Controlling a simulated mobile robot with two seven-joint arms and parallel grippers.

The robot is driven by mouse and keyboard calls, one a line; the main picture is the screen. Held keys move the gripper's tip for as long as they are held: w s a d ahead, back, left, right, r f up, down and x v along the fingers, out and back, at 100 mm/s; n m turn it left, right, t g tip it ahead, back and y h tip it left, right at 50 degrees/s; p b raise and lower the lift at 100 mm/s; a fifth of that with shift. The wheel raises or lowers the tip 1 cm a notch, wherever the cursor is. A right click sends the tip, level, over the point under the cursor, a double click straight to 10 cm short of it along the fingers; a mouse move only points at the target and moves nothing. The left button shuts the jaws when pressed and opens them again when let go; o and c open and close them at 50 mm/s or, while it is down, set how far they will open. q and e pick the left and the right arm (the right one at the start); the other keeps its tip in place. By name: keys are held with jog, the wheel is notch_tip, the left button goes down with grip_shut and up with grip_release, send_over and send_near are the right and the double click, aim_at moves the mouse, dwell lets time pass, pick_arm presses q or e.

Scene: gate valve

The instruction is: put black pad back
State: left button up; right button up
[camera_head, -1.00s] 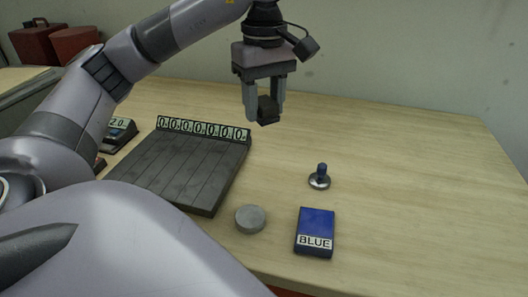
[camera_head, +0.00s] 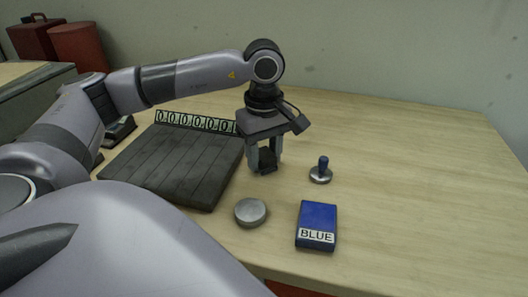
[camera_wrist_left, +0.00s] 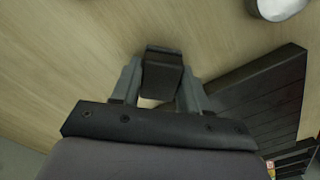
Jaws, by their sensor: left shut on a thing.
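A small dark block, which looks like the black pad (camera_head: 266,160), is held between the fingers of my left gripper (camera_head: 265,157). No label on it shows. In the left wrist view the black pad (camera_wrist_left: 162,72) sits between the two fingertips of the left gripper (camera_wrist_left: 161,82). The gripper points down, just right of the slotted dark tray (camera_head: 165,165); I cannot tell whether the pad touches the table. The blue pad (camera_head: 317,216), labelled BLUE, lies flat at the front right. My right gripper is out of view.
A blue-handled stamp (camera_head: 321,172) stands right of the gripper. A round grey disc (camera_head: 250,212) lies left of the blue pad. A row of zero-digit labels (camera_head: 195,121) lines the tray's back edge. The table's (camera_head: 420,170) right side is clear.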

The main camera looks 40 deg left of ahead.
aim_at(264, 153)
pick_arm(q)
jog(key=o, duration=1)
jog(key=shift+f, duration=0.1)
jog(key=shift+r+p, duration=0.5)
jog(key=shift+r, duration=5.7)
